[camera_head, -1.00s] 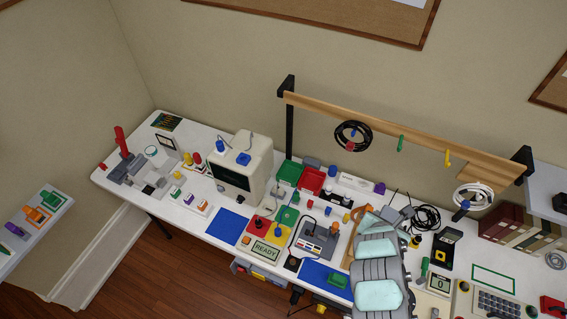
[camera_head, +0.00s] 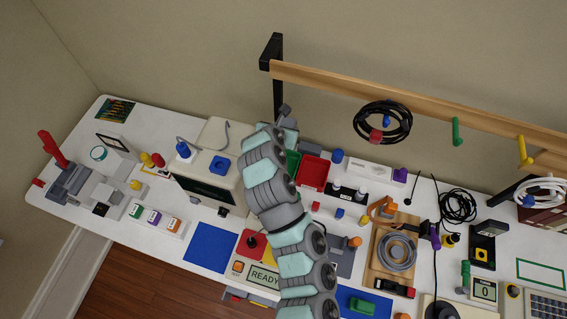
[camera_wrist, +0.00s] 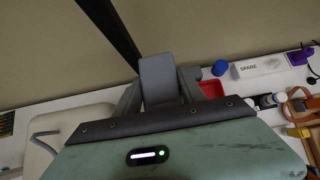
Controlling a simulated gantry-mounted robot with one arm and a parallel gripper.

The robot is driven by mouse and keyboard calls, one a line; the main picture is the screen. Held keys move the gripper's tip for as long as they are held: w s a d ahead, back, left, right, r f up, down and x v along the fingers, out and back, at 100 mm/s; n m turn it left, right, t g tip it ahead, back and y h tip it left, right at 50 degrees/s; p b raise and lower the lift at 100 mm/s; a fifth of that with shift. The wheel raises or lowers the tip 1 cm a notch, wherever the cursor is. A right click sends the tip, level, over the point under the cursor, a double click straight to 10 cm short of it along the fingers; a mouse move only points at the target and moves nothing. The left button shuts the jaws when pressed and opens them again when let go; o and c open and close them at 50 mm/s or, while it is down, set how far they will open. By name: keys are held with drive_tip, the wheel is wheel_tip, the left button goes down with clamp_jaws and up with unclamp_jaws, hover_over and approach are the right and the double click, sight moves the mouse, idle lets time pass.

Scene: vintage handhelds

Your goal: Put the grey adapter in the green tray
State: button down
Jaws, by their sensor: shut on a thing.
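My gripper (camera_head: 281,124) is raised at the back of the workbench, beside the beige monitor (camera_head: 212,150). It is shut on the grey adapter (camera_head: 286,109), a small grey block. In the wrist view the grey adapter (camera_wrist: 158,78) sits between the jaws of my gripper (camera_wrist: 160,92), in front of the wall and a black post. The green tray (camera_head: 293,160) is in the head view, just right of my arm, which hides part of it. The adapter appears above and behind this tray; its exact height is unclear. The green tray cannot be made out in the wrist view.
A red tray (camera_head: 314,172) stands right of the green one, with a blue round piece (camera_head: 337,156) beside it. A black post (camera_head: 274,85) carries a wooden rail (camera_head: 330,85) with hanging cables, close to my gripper. A blue mat (camera_head: 211,248) is bare.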

wheel_tip(320, 180, down, 21)
drive_tip(key=shift+w+a+r, duration=0.1)
drive_tip(key=shift+r, duration=0.05)
idle(0.4)
drive_tip(key=c, duration=1)
unclamp_jaws()
drive_tip(key=shift+o, duration=0.2)
drive_tip(key=shift+r, duration=0.2)
drive_tip(key=v, duration=1.1)
drive_tip(key=shift+s+r, duration=0.15)
drive_tip(key=shift+s, duration=0.25)
drive_tip(key=shift+a, duration=0.1)
